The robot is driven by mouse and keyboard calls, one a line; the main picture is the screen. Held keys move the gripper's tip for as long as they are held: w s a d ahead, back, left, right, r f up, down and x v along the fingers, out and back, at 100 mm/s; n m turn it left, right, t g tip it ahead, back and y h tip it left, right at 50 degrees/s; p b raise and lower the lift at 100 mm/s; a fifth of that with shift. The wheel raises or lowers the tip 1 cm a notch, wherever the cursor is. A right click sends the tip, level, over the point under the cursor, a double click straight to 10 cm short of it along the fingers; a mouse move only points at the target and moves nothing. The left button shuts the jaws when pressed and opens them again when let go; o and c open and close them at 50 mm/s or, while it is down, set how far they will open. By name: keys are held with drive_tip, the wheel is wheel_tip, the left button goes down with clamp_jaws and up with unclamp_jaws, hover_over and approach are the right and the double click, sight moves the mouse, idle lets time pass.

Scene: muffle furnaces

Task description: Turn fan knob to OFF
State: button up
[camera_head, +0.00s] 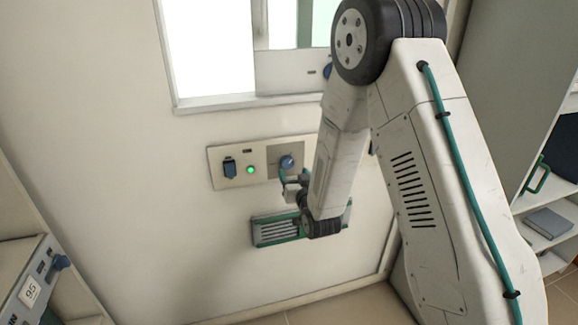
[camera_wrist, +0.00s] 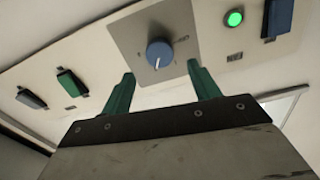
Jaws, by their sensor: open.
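The fan knob (camera_head: 287,162) is a round blue dial on a grey square plate in a cream wall panel. In the wrist view the knob (camera_wrist: 159,54) has a white pointer line directed downward in the picture, toward my gripper. My gripper (camera_wrist: 156,75) has two green fingers spread apart, one to each side of the knob's lower part in the picture. The fingers hold nothing. I cannot tell whether the tips reach the knob's depth. In the head view my arm hides the panel's right part, and the gripper is small near the knob.
A lit green lamp (camera_head: 250,170) and a blue switch (camera_head: 229,168) sit left of the knob. In the wrist view a green switch (camera_wrist: 72,83) is on the panel's other side. A green-framed vent (camera_head: 278,232) is below. A window (camera_head: 215,50) is above. Shelves (camera_head: 545,222) stand right.

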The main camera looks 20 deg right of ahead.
sight(288, 164)
drive_tip(key=w, duration=0.6)
drive_tip(key=shift+w, duration=0.15)
drive_tip(key=c, duration=1)
